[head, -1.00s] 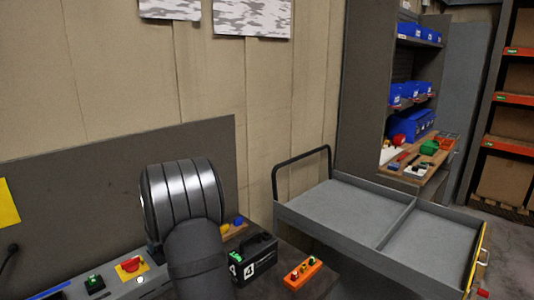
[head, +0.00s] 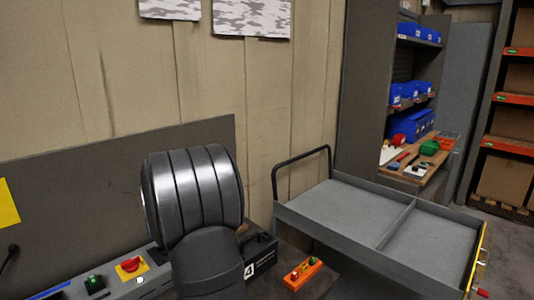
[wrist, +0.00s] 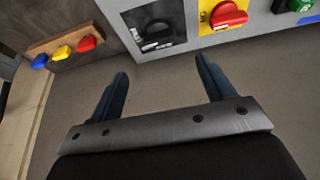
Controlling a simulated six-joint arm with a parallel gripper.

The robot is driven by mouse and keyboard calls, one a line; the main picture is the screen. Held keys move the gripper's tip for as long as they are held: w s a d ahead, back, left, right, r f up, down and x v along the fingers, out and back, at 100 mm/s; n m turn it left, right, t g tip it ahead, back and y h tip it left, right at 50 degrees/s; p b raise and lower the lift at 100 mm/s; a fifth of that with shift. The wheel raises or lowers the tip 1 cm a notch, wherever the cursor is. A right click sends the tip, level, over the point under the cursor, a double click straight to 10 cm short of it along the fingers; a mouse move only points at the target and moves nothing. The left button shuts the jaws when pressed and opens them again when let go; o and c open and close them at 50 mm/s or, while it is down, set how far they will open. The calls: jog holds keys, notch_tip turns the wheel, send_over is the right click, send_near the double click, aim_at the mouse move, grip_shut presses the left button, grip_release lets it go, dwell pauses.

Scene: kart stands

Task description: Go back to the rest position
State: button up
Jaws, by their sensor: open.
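My gripper (wrist: 160,90) is open and empty in the wrist view, its two dark fingers spread over bare grey-brown surface. Ahead of it in that view is a grey panel (wrist: 183,30) with a dark recessed unit and a red knob on a yellow plate (wrist: 228,14). In the head view my arm stands at the lower middle and hides part of the bench; my gripper does not show there.
A black box marked 4 (head: 260,258) and an orange box with buttons (head: 303,274) sit right of my arm. A grey two-part cart tray (head: 345,207) stands further right. A wooden strip with coloured knobs (wrist: 65,45) shows in the wrist view.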

jog(key=v, duration=0.7)
jog(key=x, duration=1.7)
jog(key=shift+f, duration=0.15)
jog(key=shift+d+r+n, duration=0.15)
jog(key=shift+r+n, duration=0.1)
jog(key=shift+n, duration=0.35)
jog(key=w+v, duration=0.1)
jog(key=v, duration=1.7)
jog(key=shift+w+a+f+m+t+h, duration=0.1)
jog(key=shift+w+a+f+m+h, duration=0.4)
jog(key=shift+f+m, duration=1.15)
jog(key=shift+w+a+f+m+t+h, duration=0.1)
jog(key=shift+w+a+f+m+h, duration=0.45)
jog(key=shift+f, duration=1.8)
jog(key=shift+w+a+f+m+t+h, duration=0.1)
jog(key=shift+w+a+f+m+h, duration=0.35)
jog(key=shift+f+m, duration=1.3)
jog(key=shift+a+f+n, duration=0.2)
jog(key=shift+n, duration=0.05)
